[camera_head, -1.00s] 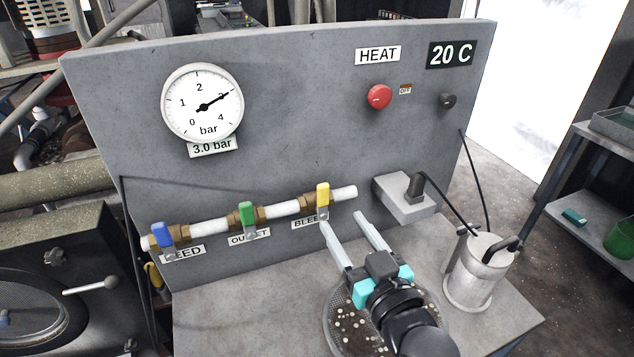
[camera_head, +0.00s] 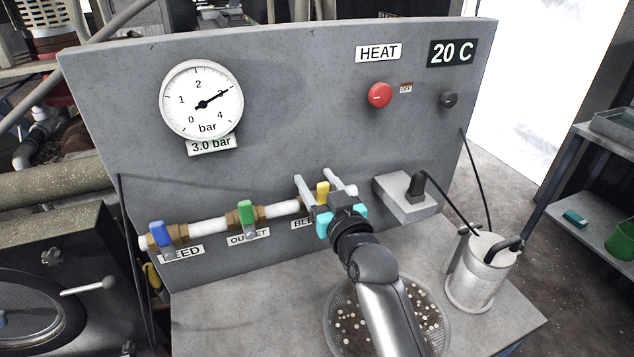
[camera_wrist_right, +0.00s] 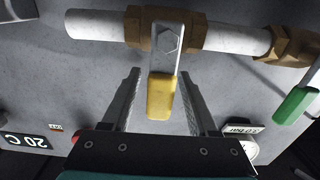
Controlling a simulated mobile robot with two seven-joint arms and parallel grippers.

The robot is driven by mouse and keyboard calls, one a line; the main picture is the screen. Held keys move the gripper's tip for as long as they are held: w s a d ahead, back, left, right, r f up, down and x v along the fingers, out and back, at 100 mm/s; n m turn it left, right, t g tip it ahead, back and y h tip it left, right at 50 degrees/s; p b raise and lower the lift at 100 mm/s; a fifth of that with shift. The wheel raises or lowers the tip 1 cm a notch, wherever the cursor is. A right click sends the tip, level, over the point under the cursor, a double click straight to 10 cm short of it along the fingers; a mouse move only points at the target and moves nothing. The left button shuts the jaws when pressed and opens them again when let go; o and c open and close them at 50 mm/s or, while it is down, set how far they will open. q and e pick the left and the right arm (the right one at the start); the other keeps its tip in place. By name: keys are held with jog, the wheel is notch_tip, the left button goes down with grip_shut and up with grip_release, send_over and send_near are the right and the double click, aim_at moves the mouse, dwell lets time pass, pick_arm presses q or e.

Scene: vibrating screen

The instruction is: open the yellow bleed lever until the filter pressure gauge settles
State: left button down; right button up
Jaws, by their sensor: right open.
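The yellow bleed lever (camera_head: 323,190) is on the right end of the white pipe, partly hidden behind my right gripper (camera_head: 312,178). In the right wrist view the yellow lever (camera_wrist_right: 161,97) stands between the two open fingers of the right gripper (camera_wrist_right: 163,98), with a gap on each side. The lever's metal arm is bolted to a brass valve (camera_wrist_right: 150,30) and lies across the pipe. The pressure gauge (camera_head: 201,100) points at about 3, and its label (camera_head: 211,145) reads 3.0 bar. My left gripper is not in view.
A green outlet lever (camera_head: 246,212) and a blue feed lever (camera_head: 161,234) sit left on the same pipe. A grey box with a plug (camera_head: 408,200) is close on the right. A metal canister (camera_head: 478,272) and a perforated dish (camera_head: 338,318) stand on the bench.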

grip_shut()
dwell(0.5)
dwell(1.0)
